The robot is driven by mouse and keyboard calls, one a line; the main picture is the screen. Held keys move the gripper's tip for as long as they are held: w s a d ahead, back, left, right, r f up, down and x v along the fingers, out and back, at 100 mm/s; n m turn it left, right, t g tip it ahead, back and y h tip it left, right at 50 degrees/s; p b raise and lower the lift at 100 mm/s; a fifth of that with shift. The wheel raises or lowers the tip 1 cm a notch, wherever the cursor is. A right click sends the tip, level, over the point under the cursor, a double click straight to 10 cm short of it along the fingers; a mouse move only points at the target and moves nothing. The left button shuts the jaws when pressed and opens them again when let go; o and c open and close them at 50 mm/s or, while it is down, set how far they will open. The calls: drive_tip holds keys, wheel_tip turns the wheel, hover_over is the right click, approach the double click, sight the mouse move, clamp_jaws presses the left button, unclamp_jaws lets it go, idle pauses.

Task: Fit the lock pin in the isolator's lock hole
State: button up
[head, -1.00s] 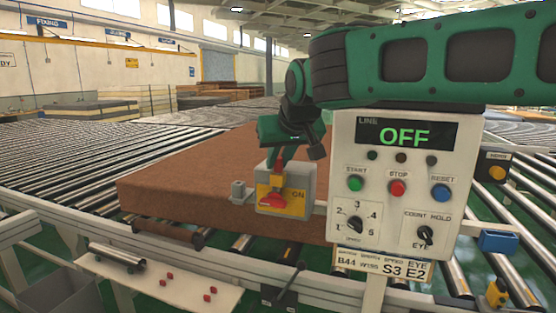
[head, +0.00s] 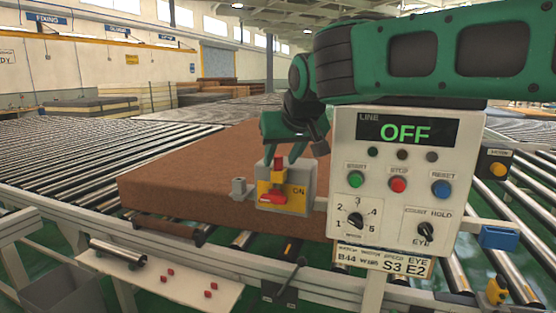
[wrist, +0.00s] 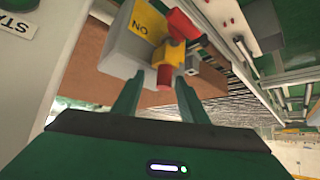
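The isolator (head: 305,180) is a grey box with a yellow face marked ON, left of the control panel. A red handle piece (head: 272,198) sits low on its face. Above it stands an upright piece with a yellow middle and red end (head: 279,164); I cannot tell whether this is the lock pin or part of the handle. My gripper (head: 286,156) is above the isolator. In the wrist view its two fingers (wrist: 158,90) are apart, with the red end (wrist: 164,77) near the tips, between them. The lock hole cannot be made out.
A grey bracket (head: 240,189) juts out left of the isolator. The control panel (head: 345,190) reads OFF, close on the right. A brown mattress (head: 180,175) lies behind on rollers. Several small red pieces lie on a white shelf (head: 210,290) below.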

drive_tip(key=v, duration=1)
drive_tip(key=shift+a, duration=0.25)
